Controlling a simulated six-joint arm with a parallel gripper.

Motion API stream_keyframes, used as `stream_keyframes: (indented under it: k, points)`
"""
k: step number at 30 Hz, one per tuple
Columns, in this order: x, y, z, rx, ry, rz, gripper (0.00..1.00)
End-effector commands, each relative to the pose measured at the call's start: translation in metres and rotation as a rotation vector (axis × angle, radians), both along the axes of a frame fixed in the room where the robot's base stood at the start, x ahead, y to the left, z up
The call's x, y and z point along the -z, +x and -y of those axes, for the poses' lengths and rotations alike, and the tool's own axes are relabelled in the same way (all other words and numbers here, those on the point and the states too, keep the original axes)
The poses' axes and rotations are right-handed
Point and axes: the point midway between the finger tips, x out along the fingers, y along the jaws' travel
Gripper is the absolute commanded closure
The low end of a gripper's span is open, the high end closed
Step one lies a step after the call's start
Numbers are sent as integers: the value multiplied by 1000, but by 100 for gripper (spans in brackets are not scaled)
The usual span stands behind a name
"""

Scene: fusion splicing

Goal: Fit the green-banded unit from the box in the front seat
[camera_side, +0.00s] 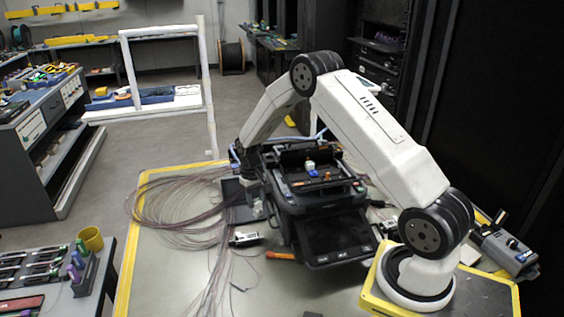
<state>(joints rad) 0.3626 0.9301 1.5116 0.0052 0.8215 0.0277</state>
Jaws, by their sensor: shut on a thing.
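My gripper (259,207) points down at the right side of a dark open box (236,192), left of the black fusion splicer (305,205). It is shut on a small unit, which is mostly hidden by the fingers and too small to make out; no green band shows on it. The splicer's top is open, with small white, blue and yellow parts (312,168) on it. I cannot tell the front seat apart from the other fittings there.
Loose fibre bundles (180,205) spread over the left of the yellow-edged table (185,280). A silver device (244,239) and an orange tool (280,256) lie in front of the box. The splicer's screen (335,236) juts forward. The table's front left is fairly clear.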

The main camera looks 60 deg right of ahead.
Motion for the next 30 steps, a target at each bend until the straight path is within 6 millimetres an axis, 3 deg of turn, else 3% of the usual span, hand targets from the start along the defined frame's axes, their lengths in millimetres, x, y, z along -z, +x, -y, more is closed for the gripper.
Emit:
stream_keyframes:
  k: [10,22,30]
  points:
    - [46,-1,-1,-1,1,-3,100]
    - [59,0,0,-1,0,-1,100]
    - [85,0,-1,-1,1,-2,100]
